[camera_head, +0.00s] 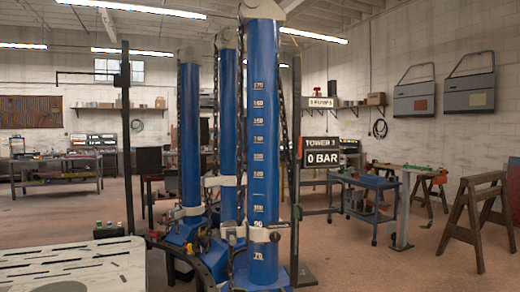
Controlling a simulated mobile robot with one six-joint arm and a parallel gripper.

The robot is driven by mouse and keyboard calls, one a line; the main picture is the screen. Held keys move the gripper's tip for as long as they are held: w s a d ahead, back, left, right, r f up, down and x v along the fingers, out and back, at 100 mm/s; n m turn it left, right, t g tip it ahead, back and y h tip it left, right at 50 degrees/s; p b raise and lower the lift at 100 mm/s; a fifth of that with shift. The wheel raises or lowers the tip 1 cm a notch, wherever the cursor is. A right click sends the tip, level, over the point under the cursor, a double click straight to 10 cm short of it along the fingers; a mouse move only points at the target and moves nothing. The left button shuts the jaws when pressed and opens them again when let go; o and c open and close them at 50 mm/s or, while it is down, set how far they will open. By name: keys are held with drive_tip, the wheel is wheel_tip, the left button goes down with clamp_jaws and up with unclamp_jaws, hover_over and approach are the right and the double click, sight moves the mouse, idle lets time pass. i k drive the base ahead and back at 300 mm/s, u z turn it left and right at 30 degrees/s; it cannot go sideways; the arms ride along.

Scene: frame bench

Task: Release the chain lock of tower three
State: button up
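Three blue towers stand close together at the centre. The nearest tower (263,120) is upright, with a white height scale from about 70 to 170. A sign reading "TOWER 3" and "0 BAR" (322,151) is just right of it. A grey collar (265,234) sits low on this tower, near the 90 mark. Dark chain (283,90) hangs along its right side. Whether the chain is locked in the collar is too small to tell. The two other towers (189,130) (228,130) stand behind and to the left, also with grey collars. My gripper is not in view.
A light, slotted platform (75,268) fills the lower left, with small coloured buttons on a box (110,230) at its edge. A blue cart (365,197) and brown sawhorses (475,215) stand at the right. Open floor (385,270) lies right of the nearest tower.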

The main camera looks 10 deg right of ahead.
sight(298, 156)
drive_tip(key=z, duration=0.35)
drive_tip(key=i, duration=0.45)
drive_tip(key=z, duration=0.75)
drive_tip(key=i, duration=2.25)
drive_tip(key=u, duration=0.85)
